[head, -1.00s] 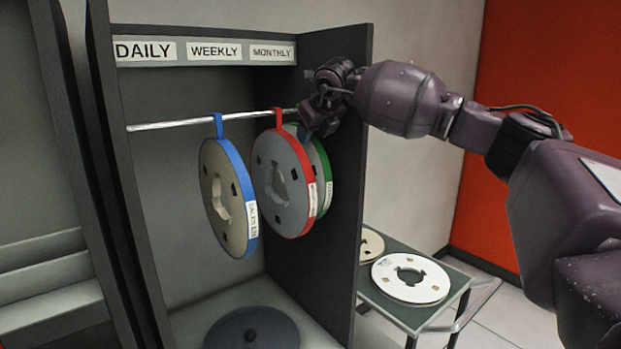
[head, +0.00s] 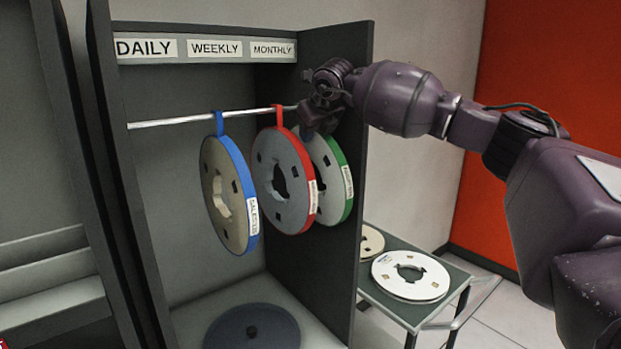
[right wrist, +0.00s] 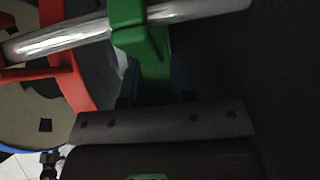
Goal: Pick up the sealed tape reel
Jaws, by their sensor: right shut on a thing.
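Three banded tape reels hang by hooks from a metal rod in the cabinet: a blue one (head: 229,195), a red one (head: 290,205) and a green one (head: 340,190). I cannot tell which is the sealed reel. My right gripper (head: 308,131) is at the rod's right end, above the green reel. In the right wrist view, its fingers (right wrist: 155,90) are shut on the green hook strap (right wrist: 150,62) just below the rod (right wrist: 195,9). The hook is still over the rod. The red reel partly hides the green one. My left gripper is not in view.
The cabinet's right side panel (head: 345,265) stands close beside my right gripper. DAILY, WEEKLY and MONTHLY labels (head: 215,48) run along the top. A dark round disc (head: 235,325) lies on the cabinet floor. A side table (head: 395,310) holds white reels (head: 411,290).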

